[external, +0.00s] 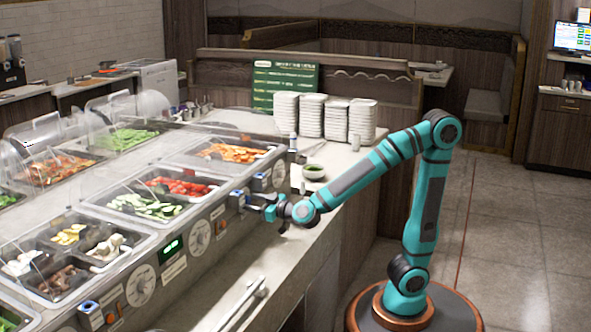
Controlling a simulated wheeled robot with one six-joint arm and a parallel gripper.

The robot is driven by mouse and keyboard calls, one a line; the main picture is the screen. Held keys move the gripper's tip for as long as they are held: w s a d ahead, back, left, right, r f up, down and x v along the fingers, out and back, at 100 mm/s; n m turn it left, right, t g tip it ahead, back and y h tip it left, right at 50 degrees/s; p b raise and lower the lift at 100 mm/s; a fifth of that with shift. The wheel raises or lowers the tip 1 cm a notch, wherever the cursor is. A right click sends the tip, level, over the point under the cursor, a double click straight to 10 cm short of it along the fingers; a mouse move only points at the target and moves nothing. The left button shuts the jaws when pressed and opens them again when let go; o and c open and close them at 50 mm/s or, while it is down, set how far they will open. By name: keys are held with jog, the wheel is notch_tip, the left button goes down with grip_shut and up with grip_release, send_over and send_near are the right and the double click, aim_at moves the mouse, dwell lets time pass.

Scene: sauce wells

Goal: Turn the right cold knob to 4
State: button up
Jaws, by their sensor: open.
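Small blue-and-white fittings (237,199) sit further right along the same front. Which of these is the right cold knob I cannot tell for sure, and no number on them is readable. My gripper (257,208) is open and points left at the counter front, close beside the blue-and-white fitting right of the right dial. Whether its fingers touch or surround that fitting is too small to tell.
A green display (172,247) sits between the dials. Food pans (150,205) fill the counter top. Stacked white dishes (312,115) and a small bowl of green sauce (314,171) stand behind my arm. The floor right is clear.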

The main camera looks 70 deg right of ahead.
jog(key=c, duration=1)
jog(key=shift+o, duration=0.2)
jog(key=shift+m, duration=0.4)
jog(key=m, duration=1.1)
jog(key=shift+d+m+g+y, duration=0.1)
jog(key=shift+m+g+y, duration=0.2)
jog(key=shift+m, duration=1.6)
